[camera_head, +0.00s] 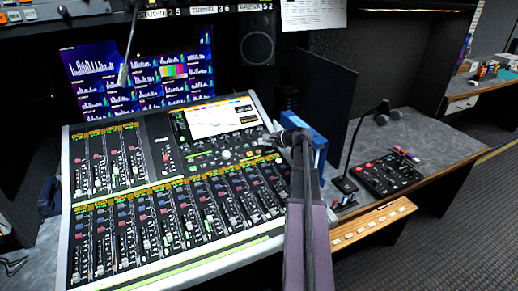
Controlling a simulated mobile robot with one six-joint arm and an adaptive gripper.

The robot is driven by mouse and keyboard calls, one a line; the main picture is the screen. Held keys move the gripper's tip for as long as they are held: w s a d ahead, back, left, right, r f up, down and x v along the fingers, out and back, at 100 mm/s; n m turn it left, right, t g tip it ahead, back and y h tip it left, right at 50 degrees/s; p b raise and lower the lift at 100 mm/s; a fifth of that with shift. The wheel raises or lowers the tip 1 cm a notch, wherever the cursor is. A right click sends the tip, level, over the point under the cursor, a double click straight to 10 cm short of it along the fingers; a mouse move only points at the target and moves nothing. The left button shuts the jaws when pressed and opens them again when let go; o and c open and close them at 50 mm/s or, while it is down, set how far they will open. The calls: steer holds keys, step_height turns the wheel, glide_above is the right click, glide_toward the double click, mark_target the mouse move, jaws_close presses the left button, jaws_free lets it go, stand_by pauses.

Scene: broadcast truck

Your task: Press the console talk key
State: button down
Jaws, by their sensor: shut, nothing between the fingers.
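The large mixing console (168,178) fills the left and middle of the view, with rows of faders, coloured buttons and a lit screen (216,118). To the right, a small black panel (388,176) with red buttons lies on the grey desk beside a gooseneck microphone (352,150). I cannot tell which key is the talk key; labels are too small to read. My purple arm reaches up from the bottom. My gripper (290,138) is shut and empty, seen in front of the console's right edge. It hides part of that edge; I cannot tell whether it touches anything.
A blue box-like object (306,132) stands just behind my gripper. Monitors (140,74) and a speaker (256,42) are behind the console. Another microphone (124,74) hangs at the upper left. Open carpet (450,230) lies at right.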

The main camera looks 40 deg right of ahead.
steer(key=shift+s+a+r+p, duration=0.1)
steer(key=shift+s+r+p, duration=0.15)
steer(key=shift+r+p, duration=0.25)
steer(key=shift+s+r+p, duration=0.2)
steer(key=shift+r+p, duration=0.15)
steer(key=shift+r, duration=0.25)
steer(key=shift+s, duration=0.1)
stand_by(0.6)
